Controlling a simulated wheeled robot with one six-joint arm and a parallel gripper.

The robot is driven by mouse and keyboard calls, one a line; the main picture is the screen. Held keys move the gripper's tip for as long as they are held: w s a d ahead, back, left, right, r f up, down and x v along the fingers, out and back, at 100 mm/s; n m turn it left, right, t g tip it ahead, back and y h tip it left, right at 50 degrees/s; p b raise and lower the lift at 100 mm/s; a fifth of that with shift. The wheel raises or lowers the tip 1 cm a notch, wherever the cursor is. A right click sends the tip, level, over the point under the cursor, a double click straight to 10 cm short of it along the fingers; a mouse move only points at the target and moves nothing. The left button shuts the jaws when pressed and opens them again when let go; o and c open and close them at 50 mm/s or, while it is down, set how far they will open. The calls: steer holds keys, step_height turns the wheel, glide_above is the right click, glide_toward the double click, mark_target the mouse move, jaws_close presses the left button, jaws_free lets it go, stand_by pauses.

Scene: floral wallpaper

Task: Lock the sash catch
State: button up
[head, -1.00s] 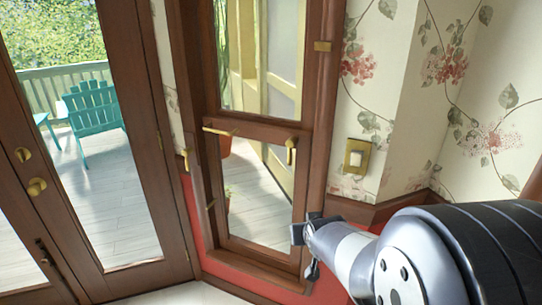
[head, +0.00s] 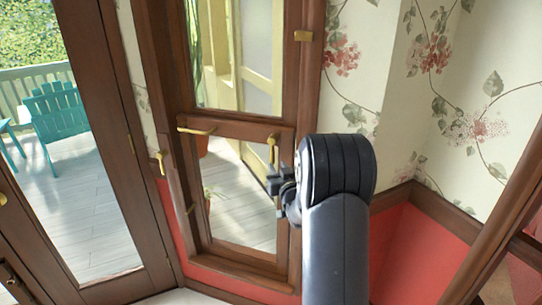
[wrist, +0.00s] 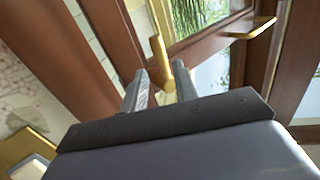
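A brass catch (head: 272,147) with a lever hanging down sits at the right end of the brown window's middle rail. In the wrist view the catch (wrist: 161,62) stands just past my fingertips, its lower end seen in the gap between them. My gripper (wrist: 163,76) is open, with one finger on each side of that gap; I cannot tell if either touches the brass. In the head view my gripper (head: 273,180) is just below the catch. A second brass lever (head: 196,131) lies sideways at the left end of the same rail, also in the wrist view (wrist: 254,29).
A brown glazed door (head: 130,180) stands to the left. A brass switch plate (wrist: 25,150) is on the wall close to my gripper in the wrist view. Floral wallpaper (head: 470,95) and a red lower wall (head: 425,255) are at the right. A brown post (head: 500,215) crosses the right edge.

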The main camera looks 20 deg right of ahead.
mark_target(273, 158)
steer(key=w, duration=0.2)
steer(key=w+d+p, duration=0.1)
steer(key=w, duration=0.4)
steer(key=shift+w+d+p, duration=0.15)
steer(key=shift+w+p, duration=0.2)
steer(key=shift+p, duration=0.05)
jaws_close()
